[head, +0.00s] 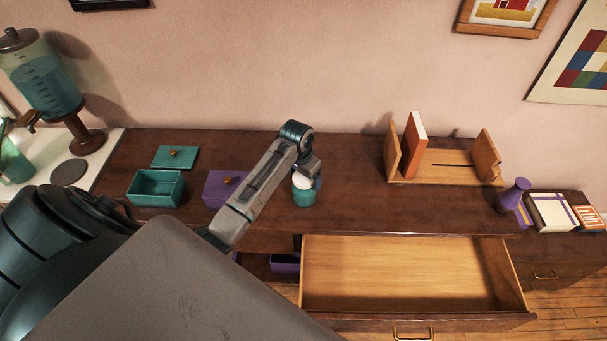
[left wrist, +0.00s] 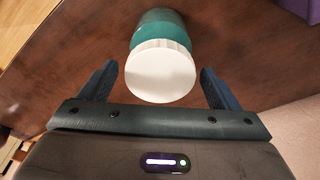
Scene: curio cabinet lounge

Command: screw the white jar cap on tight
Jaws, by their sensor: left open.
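The teal jar (head: 304,197) stands upright on the dark wooden cabinet top, with the white cap (head: 303,182) on its mouth. In the left wrist view the white cap (left wrist: 160,73) faces the camera, with the teal jar (left wrist: 160,25) behind it. I cannot tell how tightly the cap sits. My left gripper (head: 308,178) is at the jar from above, partly hiding the cap. In the left wrist view its two fingers (left wrist: 160,85) are open, one on each side of the cap with a gap on both sides. My right gripper is not in view.
A purple box (head: 222,186) and an open teal box (head: 155,190) stand left of the jar, with a teal lid (head: 175,157) behind. A wooden book rack (head: 445,166) stands at right. An open drawer (head: 400,270) juts out in front.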

